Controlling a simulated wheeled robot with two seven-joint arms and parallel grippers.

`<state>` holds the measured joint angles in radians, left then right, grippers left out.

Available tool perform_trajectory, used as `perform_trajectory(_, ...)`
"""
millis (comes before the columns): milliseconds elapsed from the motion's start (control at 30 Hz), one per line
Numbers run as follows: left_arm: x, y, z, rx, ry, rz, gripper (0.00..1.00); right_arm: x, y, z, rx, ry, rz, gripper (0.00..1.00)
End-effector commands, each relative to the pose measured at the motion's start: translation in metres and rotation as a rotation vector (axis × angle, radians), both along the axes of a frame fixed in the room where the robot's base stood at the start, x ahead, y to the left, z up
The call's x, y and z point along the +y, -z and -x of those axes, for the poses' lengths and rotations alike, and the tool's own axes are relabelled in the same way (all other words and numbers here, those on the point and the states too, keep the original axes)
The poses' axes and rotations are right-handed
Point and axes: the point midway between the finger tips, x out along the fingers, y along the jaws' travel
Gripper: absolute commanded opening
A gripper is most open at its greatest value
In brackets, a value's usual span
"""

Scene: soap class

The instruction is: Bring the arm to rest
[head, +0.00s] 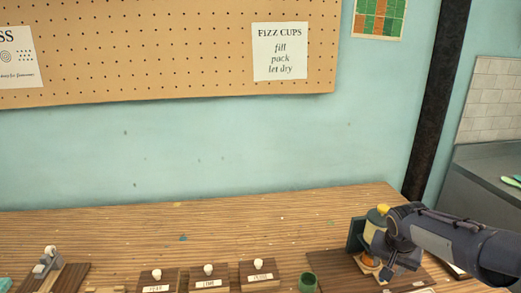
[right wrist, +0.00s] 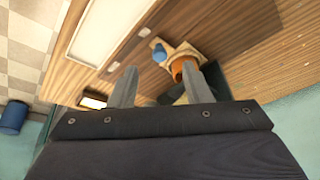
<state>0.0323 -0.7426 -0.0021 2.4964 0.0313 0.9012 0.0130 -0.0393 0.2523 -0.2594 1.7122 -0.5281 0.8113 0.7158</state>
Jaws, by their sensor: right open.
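My right gripper (head: 390,272) is over the right end of the wooden worktable (head: 220,225). It partly covers a dark teal stand with a yellow-topped part (head: 383,210). In the right wrist view its two fingers (right wrist: 158,85) are apart with nothing held between them. An orange round piece (right wrist: 182,68) on a pale wooden block shows beyond the fingertips, close to one finger in the picture; I cannot tell whether they touch. The orange piece also shows in the head view (head: 370,261) beside the gripper. My left gripper is not in view.
Several small wooden boxes with white knobs (head: 208,268) and labels stand along the front, with a green cup (head: 308,281) to their right. A grey tool (head: 48,262) sits at the left. A small blue item (right wrist: 159,53) is near the orange piece. The table's back is mostly clear.

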Motion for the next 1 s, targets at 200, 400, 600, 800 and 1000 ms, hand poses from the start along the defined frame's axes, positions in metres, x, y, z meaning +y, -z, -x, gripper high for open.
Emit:
perform_trajectory(200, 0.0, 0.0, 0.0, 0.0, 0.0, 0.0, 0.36, 0.056, -0.038, 0.1, -0.065, -0.185, -0.171, 0.44)
perform_trajectory(400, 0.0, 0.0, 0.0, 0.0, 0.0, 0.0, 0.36, 0.119, -0.044, 0.191, -0.15, -0.403, -0.264, 0.44)
perform_trajectory(600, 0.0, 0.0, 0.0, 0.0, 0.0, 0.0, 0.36, 0.157, -0.032, 0.243, -0.207, -0.545, -0.286, 0.44)
perform_trajectory(800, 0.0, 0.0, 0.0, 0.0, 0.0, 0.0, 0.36, 0.167, -0.026, 0.254, -0.221, -0.583, -0.288, 0.44)
perform_trajectory(1000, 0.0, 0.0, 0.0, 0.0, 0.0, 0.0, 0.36, 0.167, -0.027, 0.254, -0.22, -0.583, -0.287, 0.44)
